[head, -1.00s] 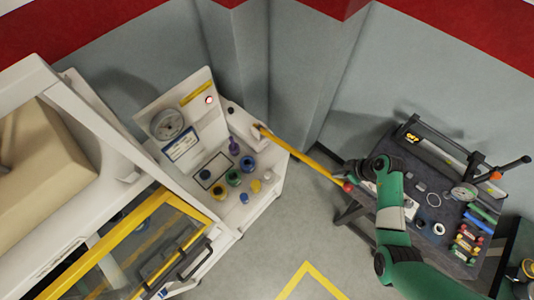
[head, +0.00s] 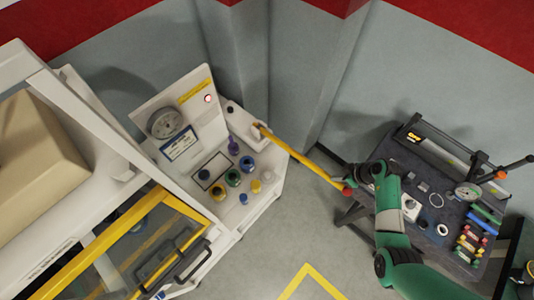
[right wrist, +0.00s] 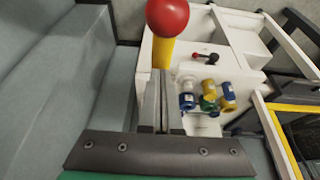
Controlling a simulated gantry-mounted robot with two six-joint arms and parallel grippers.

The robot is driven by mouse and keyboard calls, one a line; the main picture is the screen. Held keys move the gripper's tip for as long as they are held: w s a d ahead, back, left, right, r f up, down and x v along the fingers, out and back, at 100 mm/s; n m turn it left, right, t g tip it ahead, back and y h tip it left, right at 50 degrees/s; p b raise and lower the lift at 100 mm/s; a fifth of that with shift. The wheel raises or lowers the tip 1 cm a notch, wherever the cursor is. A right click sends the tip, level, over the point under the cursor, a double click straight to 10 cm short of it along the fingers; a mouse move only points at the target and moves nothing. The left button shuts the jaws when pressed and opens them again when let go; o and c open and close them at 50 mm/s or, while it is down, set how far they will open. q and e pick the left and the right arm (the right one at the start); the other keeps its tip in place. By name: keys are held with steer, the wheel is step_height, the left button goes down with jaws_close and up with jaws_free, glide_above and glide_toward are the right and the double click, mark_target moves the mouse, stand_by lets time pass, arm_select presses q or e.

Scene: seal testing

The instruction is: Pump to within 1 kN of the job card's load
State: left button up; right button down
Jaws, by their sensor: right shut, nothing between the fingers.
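The yellow pump handle (head: 308,164) runs from the white pump console (head: 272,160) out to its red ball knob (head: 347,190). My right gripper (head: 357,171) is beside the knob in the head view. In the right wrist view its fingers (right wrist: 160,95) are shut with nothing between them, and the red knob (right wrist: 167,17) shows just past the tips; I cannot tell if they touch. The round gauge (head: 165,123) stands on the console panel, its reading too small to make out. A blue-edged white card (head: 180,145) is below it. My left gripper is not in view.
Coloured valve knobs (head: 233,177) sit on the console, with a lit red lamp (head: 208,98) on its panel. A yellow-framed guard (head: 160,245) is at left. A dark bench (head: 425,185) with tools stands behind my right arm. The floor between is clear.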

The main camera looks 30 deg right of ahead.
steer(key=shift+f+b, duration=0.3)
steer(key=shift+f, duration=0.3)
step_height(320, 180, up, 4)
steer(key=p, duration=0.4)
steer(key=shift+w+r+b, duration=0.15)
steer(key=shift+r+b, duration=0.4)
steer(key=shift+b, duration=0.15)
steer(key=s+v, duration=0.1)
steer(key=v, duration=0.7)
steer(key=shift+f, duration=0.15)
